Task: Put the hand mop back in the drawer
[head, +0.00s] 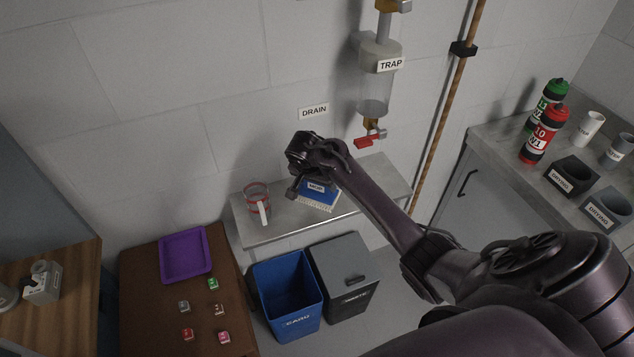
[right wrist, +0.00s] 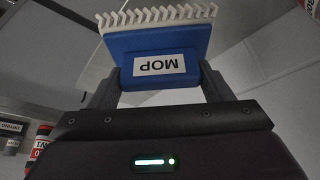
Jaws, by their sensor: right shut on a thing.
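The hand mop (head: 318,193) is blue with a white bristled edge and a label reading MOP. In the head view it is at the metal shelf below the DRAIN sign, partly hidden by my right gripper (head: 297,192). In the right wrist view the mop (right wrist: 158,48) sits between the two fingers of my right gripper (right wrist: 160,90), which is shut on its blue handle block. I cannot tell whether the mop touches the shelf. A grey cabinet (head: 445,205) with a dark handle stands at the right; no open drawer shows. My left gripper is not in view.
A clear jug (head: 257,203) stands on the metal shelf (head: 262,236) left of the mop. A blue bin (head: 287,295) and a grey bin (head: 345,277) stand below. A brown table (head: 150,300) holds a purple tray (head: 186,256) and several small cubes.

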